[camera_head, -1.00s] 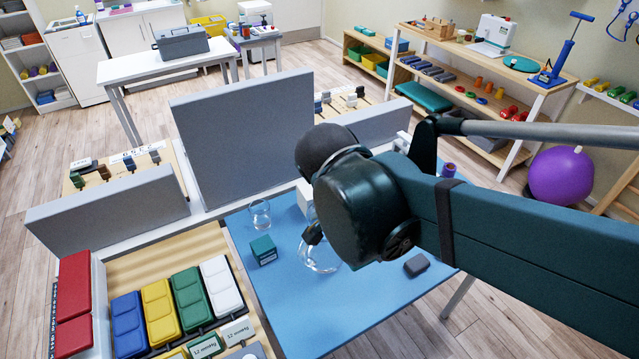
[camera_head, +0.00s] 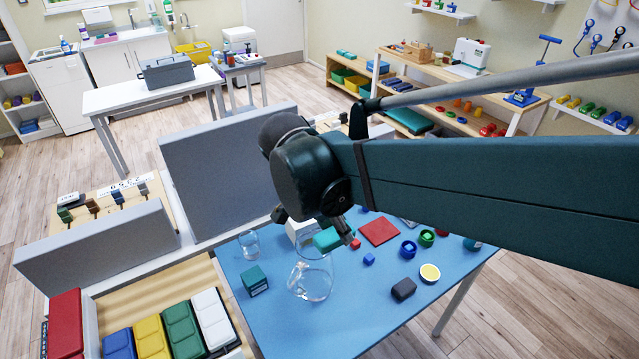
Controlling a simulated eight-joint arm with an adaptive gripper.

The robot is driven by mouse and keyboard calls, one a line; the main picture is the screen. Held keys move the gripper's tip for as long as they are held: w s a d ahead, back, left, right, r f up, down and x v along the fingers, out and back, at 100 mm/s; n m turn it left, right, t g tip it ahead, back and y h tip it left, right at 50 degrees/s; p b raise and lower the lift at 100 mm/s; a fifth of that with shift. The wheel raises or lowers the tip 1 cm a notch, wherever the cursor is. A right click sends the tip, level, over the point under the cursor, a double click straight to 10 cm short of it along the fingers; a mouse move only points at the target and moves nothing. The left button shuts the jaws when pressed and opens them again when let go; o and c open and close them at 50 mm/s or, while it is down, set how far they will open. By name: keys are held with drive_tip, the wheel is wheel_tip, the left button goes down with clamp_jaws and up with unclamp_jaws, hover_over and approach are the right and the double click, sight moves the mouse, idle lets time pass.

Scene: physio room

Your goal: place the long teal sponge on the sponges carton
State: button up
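A long teal sponge (camera_head: 327,239) shows just below my gripper, near its right finger and at the right edge of a white box (camera_head: 300,229). The arm hides part of both, and I cannot tell what the sponge rests on. A teal labelled box (camera_head: 255,281) stands at the left of the blue table; no label I can read marks either box as the sponges carton. My gripper (camera_head: 312,226) is above the table's back part, its fingers spread apart and pointing down, one left of the white box and one by the sponge. I see no grip on the sponge.
A clear glass jug (camera_head: 312,277) stands just in front of the sponge, with a glass (camera_head: 249,244) to the left. A red mat (camera_head: 379,231), small cubes, cups and a dark block (camera_head: 403,289) lie rightward. Grey panels (camera_head: 228,165) stand behind. The blue table's front is clear.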

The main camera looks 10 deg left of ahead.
drive_tip(key=w+a+r+p, duration=0.1)
drive_tip(key=w+a+p, duration=0.3)
drive_tip(key=w+a, duration=0.3)
drive_tip(key=p, duration=0.8)
hover_over(305, 225)
drive_tip(key=w, duration=0.5)
wheel_tip(305, 225, down, 9)
drive_tip(key=shift+a, duration=0.15)
drive_tip(key=shift+f, duration=0.15)
drive_tip(key=shift+f, duration=3.1)
drive_tip(key=shift+f, duration=1.85)
drive_tip(key=shift+f, duration=0.15)
